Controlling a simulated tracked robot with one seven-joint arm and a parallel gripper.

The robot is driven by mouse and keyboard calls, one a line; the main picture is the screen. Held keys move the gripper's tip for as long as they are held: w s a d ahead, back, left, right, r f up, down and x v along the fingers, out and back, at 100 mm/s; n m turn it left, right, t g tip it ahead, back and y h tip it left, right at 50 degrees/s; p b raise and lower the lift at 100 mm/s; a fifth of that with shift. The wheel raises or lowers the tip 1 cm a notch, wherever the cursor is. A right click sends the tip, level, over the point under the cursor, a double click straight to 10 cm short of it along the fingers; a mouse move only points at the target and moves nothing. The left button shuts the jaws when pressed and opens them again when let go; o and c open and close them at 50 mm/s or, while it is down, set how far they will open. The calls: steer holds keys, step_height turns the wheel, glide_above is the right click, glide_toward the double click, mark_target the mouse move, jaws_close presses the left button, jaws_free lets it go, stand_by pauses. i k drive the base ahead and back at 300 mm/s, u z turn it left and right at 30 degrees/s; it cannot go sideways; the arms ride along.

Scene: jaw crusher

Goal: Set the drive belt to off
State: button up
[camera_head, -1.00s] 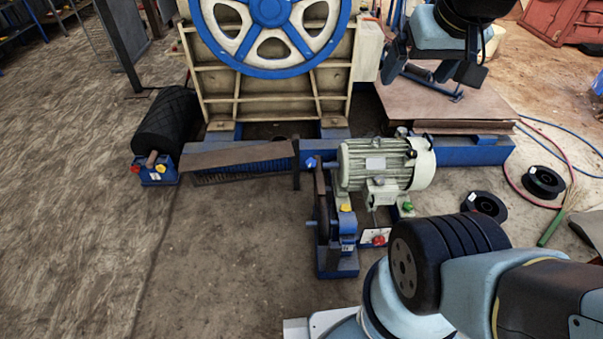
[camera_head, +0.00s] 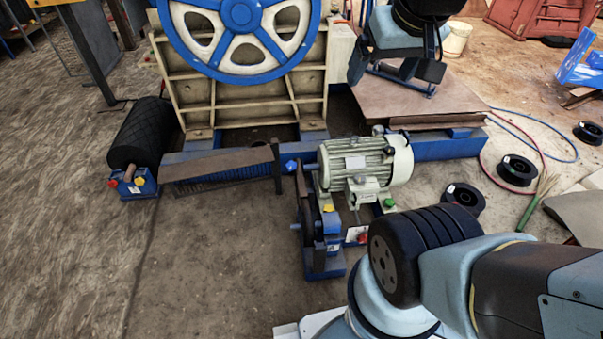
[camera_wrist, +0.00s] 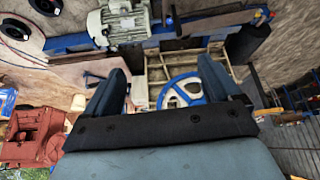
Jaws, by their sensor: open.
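The jaw crusher, with a blue and white flywheel (camera_head: 240,28) on a cream body, stands at the back. In front is a pale green motor (camera_head: 365,165), also in the wrist view (camera_wrist: 118,25). Left of it is a dark upright belt or pulley part (camera_head: 310,215) on a blue stand with a yellow knob; red and green knobs sit beside the motor. A blue box (camera_head: 135,184) with red and yellow knobs is at left. I cannot tell which control sets the drive belt. My gripper (camera_head: 397,75) is open and empty, high above the brown plate, behind the motor.
A black roller (camera_head: 142,132) lies beyond the blue box. A brown plate (camera_head: 405,98) lies right of the crusher. Black spools (camera_head: 517,170), hoses and a red machine (camera_head: 545,18) are at right. My arm covers the lower right. The floor at front left is clear.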

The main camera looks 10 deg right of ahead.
mark_target(303, 190)
steer(key=z, duration=1.45)
steer(key=i, duration=0.1)
steer(key=u, duration=2.85)
steer(key=k, duration=0.9)
steer(key=z, duration=1)
steer(key=i, duration=1)
